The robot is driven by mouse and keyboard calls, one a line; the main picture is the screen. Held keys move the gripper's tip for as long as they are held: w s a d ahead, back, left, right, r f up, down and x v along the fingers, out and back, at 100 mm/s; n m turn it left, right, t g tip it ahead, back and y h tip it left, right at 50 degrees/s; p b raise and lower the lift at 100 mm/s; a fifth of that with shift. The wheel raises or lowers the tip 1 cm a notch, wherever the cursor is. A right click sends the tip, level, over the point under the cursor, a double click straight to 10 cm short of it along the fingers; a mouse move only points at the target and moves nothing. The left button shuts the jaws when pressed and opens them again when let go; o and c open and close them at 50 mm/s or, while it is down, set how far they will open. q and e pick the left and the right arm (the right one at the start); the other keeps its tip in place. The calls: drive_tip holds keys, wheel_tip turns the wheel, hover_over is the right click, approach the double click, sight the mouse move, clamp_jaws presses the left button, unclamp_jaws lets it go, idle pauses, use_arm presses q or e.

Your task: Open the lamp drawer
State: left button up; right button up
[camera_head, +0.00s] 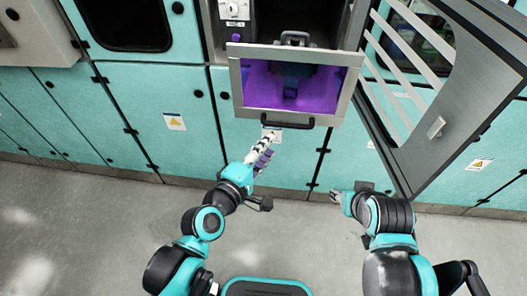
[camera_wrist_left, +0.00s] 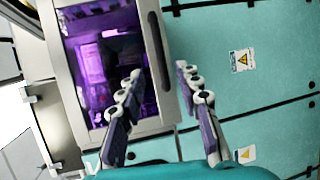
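The lamp drawer (camera_head: 355,75) has a pale metal-framed front with a window onto a purple-lit interior. A dark bar handle (camera_head: 288,123) runs along its lower edge. In the left wrist view the drawer frame (camera_wrist_left: 62,65) is at the left, and the handle (camera_wrist_left: 158,48) runs along its right side. My left gripper (camera_head: 268,144) is just below the handle's left part; its fingers are apart and empty in the left wrist view (camera_wrist_left: 159,72). The handle appears just beyond the fingertips; contact is unclear. My right gripper (camera_head: 349,190) is low, right of the drawer, its fingers unclear.
A grey door with slanted slats (camera_head: 440,110) stands swung open right of the drawer. Teal cabinets (camera_head: 170,95) line the wall, with warning labels (camera_head: 175,121). A white control panel (camera_head: 234,10) sits at upper left of the drawer. The grey floor (camera_head: 90,220) is clear.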

use_arm(q)
drive_tip(key=shift+s+a+r, duration=0.1)
drive_tip(key=shift+s+a, duration=0.2)
drive_tip(key=shift+s, duration=0.3)
drive_tip(key=s+a+f+m+g+y+b, duration=0.1)
drive_tip(key=s+a+f+m+g+y, duration=0.1)
drive_tip(key=a+f+m, duration=0.3)
drive_tip(key=s+a+f+m+g+y+b, duration=0.1)
drive_tip(key=s+a+f+m+g+y, duration=0.2)
drive_tip(key=a+m, duration=0.5)
drive_tip(key=f+g+y, duration=0.1)
drive_tip(key=f+g, duration=0.1)
drive_tip(key=shift+s+a+m+g+y, duration=0.3)
drive_tip(key=shift+a+m+y, duration=0.05)
drive_tip(key=shift+m+y, duration=0.05)
use_arm(e)
wheel_tip(320, 180, down, 2)
drive_tip(key=shift+c, duration=0.3)
idle(0.7)
